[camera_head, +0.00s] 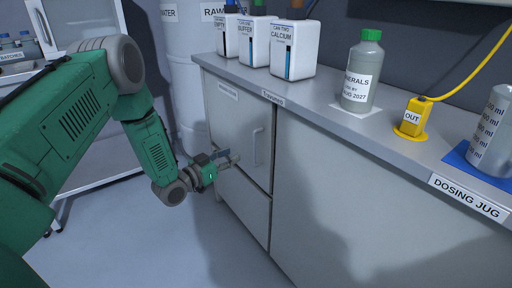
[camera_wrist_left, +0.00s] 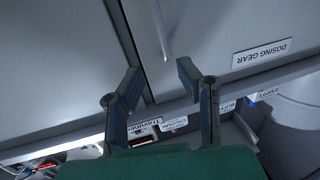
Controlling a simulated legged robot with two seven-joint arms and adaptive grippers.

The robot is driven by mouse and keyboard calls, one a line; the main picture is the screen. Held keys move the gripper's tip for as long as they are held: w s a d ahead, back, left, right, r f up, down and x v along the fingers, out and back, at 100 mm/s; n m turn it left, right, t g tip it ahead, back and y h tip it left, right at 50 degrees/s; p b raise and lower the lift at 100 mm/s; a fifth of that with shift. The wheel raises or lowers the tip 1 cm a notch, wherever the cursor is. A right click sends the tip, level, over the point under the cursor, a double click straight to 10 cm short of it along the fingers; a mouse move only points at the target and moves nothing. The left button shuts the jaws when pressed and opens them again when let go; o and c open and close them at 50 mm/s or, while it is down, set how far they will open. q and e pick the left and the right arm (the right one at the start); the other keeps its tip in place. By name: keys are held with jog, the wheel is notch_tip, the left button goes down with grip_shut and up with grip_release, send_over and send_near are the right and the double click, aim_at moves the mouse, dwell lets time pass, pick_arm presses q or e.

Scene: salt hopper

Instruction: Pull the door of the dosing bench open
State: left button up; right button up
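The dosing bench (camera_head: 345,215) runs along the right, with a grey worktop. Its small door (camera_head: 225,122) is closed and has a vertical bar handle (camera_head: 255,147) near its right edge. In the left wrist view, which is upside down, the door (camera_wrist_left: 220,25) carries a "DOSING GEAR" label (camera_wrist_left: 262,53), and the handle (camera_wrist_left: 161,30) lies just beyond the fingertips. My left gripper (camera_head: 236,160) is in front of the door, left of the handle and apart from it. The same gripper (camera_wrist_left: 158,72) is open and empty. My right gripper is not in view.
White cans (camera_head: 294,48), a minerals bottle (camera_head: 362,75), a yellow "OUT" fitting (camera_head: 413,118) and a jug (camera_head: 495,130) stand on the worktop. A drawer front (camera_head: 243,205) lies below the door. A white barrel (camera_head: 188,105) stands left of the bench. The floor before the bench is clear.

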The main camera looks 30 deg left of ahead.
aim_at(254, 142)
pick_arm(q)
jog(key=w+b, duration=0.1)
jog(key=w, duration=0.2)
jog(key=w+d+b, duration=0.1)
jog(key=w, duration=0.3)
jog(key=w+b, duration=0.1)
jog(key=w, duration=0.3)
jog(key=shift+d+f, duration=0.2)
jog(key=shift+d, duration=0.1)
jog(key=shift+w+d+r, duration=0.1)
jog(key=shift+d, duration=0.05)
grip_shut()
